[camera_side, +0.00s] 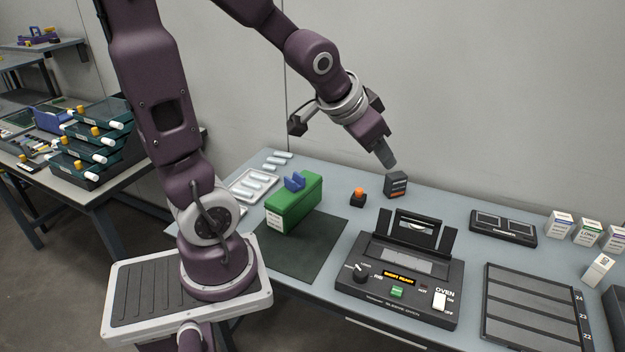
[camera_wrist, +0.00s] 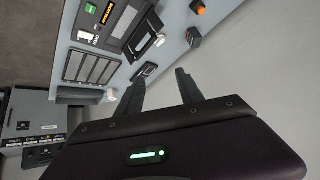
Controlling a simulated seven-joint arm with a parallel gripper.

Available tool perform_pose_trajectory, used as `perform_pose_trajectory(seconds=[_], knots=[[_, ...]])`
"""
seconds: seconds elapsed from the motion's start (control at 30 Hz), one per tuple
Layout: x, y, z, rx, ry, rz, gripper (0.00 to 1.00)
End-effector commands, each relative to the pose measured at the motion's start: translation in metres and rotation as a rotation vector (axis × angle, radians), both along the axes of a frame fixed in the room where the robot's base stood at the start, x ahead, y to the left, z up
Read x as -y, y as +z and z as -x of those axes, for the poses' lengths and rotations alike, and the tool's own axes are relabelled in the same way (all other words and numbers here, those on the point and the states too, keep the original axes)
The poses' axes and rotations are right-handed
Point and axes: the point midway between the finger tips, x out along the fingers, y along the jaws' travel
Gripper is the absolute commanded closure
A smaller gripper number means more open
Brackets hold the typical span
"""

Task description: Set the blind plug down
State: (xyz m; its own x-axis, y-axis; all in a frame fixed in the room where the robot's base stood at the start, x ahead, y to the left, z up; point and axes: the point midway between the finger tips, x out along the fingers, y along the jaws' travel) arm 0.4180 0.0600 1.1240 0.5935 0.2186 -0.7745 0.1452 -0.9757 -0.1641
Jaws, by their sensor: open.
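A small black piece with an orange top (camera_side: 358,196) stands upright on the grey-blue table. It is the likeliest blind plug, though I cannot tell for certain. Its orange top also shows at the upper edge of the wrist view (camera_wrist: 200,9). My gripper (camera_side: 388,160) is above the back of the table, pointing down and to the right, just above a small dark box (camera_side: 396,185). In the wrist view my gripper (camera_wrist: 160,76) has its two fingers apart with nothing seen between them. The dark box shows beyond the fingers in that view (camera_wrist: 193,38).
A black splicing machine (camera_side: 400,275) with raised flaps stands at the front. A green block with a blue holder (camera_side: 294,203) rests on a dark mat (camera_side: 310,262). A white tray (camera_side: 252,186), a slotted black tray (camera_side: 535,308) and several small cartons (camera_side: 588,232) flank it.

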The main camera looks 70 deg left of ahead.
Motion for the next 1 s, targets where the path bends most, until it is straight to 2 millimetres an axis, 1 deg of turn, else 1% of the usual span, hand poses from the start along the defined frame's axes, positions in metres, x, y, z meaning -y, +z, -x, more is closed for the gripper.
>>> perform_pose_trajectory(seconds=[0.03, 0.07, 0.1, 0.2, 0.3, 0.4, 1.0], knots=[[0.029, 0.019, 0.029, -0.01, -0.027, 0.032, 0.56], [0.045, 0.025, 0.048, -0.029, -0.039, 0.055, 0.56], [0.062, 0.03, 0.073, -0.055, -0.058, 0.085, 0.56], [0.092, 0.035, 0.125, -0.113, -0.103, 0.142, 0.56], [0.105, 0.035, 0.154, -0.151, -0.129, 0.171, 0.56], [0.108, 0.034, 0.163, -0.163, -0.136, 0.18, 0.56], [0.107, 0.034, 0.162, -0.164, -0.133, 0.178, 0.56]])
